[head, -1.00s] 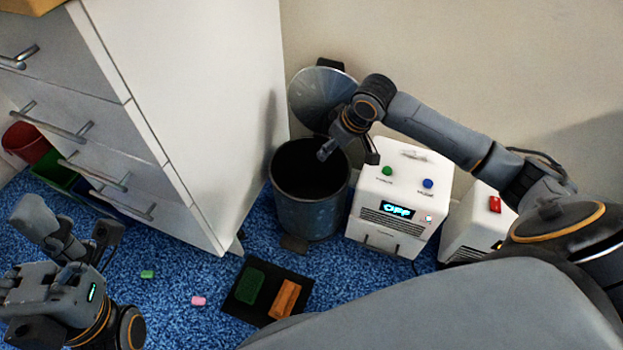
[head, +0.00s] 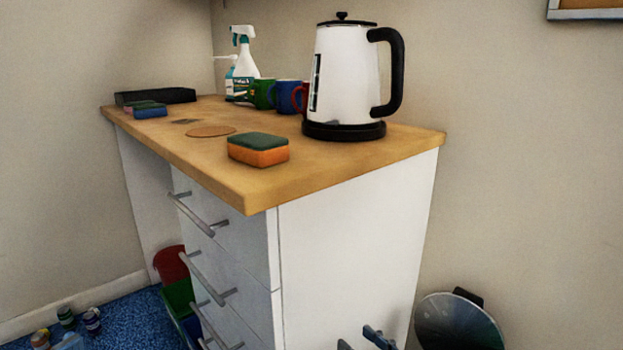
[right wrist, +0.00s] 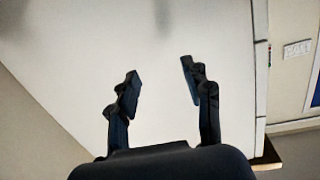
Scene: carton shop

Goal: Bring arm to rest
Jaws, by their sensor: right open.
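My right gripper (head: 362,341) shows only by its fingertips at the bottom edge of the head view, in front of the cabinet's white side. In the right wrist view my right gripper (right wrist: 160,86) is open, with nothing between its two dark fingers. The white cabinet side (right wrist: 165,40) fills most of the picture beyond them. The rest of my right arm is out of the head view. My left gripper is not in view.
The white drawer cabinet (head: 355,240) has a wooden top holding a kettle (head: 345,75), a green and orange sponge (head: 258,150), mugs (head: 287,97) and spray bottles (head: 243,65). A round metal lid (head: 455,325) is at lower right. Several small items stand on the blue floor.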

